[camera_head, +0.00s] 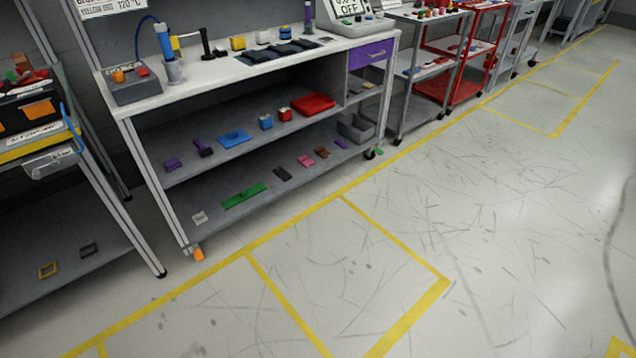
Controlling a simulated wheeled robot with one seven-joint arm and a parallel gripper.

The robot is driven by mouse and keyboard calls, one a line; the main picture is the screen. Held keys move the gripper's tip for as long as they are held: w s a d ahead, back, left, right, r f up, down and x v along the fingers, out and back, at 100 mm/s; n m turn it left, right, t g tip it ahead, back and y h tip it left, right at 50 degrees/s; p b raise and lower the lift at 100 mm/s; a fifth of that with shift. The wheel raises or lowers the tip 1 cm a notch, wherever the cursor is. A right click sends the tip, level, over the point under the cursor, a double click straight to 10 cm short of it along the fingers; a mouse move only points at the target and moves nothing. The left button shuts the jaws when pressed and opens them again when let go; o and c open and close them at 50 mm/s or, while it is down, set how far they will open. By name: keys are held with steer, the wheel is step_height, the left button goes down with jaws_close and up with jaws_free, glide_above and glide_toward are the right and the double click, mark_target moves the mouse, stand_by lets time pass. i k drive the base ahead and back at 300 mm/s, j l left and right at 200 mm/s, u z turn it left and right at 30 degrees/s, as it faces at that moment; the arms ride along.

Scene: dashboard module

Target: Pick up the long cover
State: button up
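I cannot tell for certain which thing is the long cover. A long flat green piece (244,196) lies on the bottom shelf of the white workbench. Several long dark pieces (262,54) lie side by side on the bench top, on a dark mat. A flat blue piece (234,139) and a flat red tray (313,104) lie on the middle shelf. My gripper and arm are not in view.
The workbench (205,75) also holds a soldering station (134,87), a blue-handled tool in a holder (173,68) and small coloured parts. A grey rack (60,268) stands left, a red cart (463,80) further right. The yellow-lined floor (480,220) in front is clear.

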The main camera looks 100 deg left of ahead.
mark_target(244, 196)
steer(key=u, duration=3.15)
